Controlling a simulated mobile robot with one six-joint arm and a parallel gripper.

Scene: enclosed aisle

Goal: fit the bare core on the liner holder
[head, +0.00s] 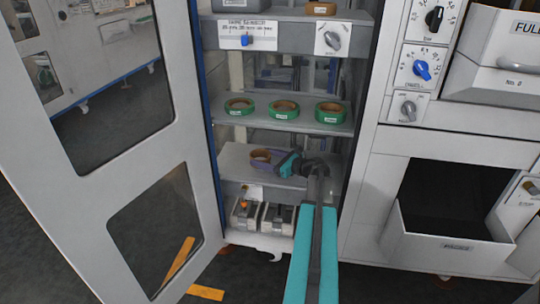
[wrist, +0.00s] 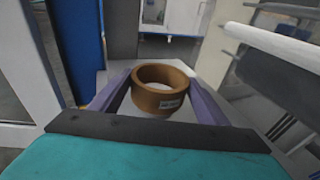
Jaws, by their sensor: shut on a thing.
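The bare core is a plain brown ring with a small white label, between the two purple fingers in the wrist view (wrist: 158,98). In the head view it is a small brown ring (head: 261,156) over the lower shelf of the open cabinet. My gripper (head: 264,160) is shut on the core, one finger on each side. The core looks upright with its opening facing up. I cannot tell whether it touches the shelf (head: 236,169). I cannot make out the liner holder for certain in either view.
Three green rolls with brown cores (head: 285,109) stand on the shelf above my gripper. Another brown ring (head: 320,8) is on the top shelf. Boxes (head: 246,214) stand below. The cabinet door (head: 185,150) is open at left. An open drawer (head: 450,246) juts out at right.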

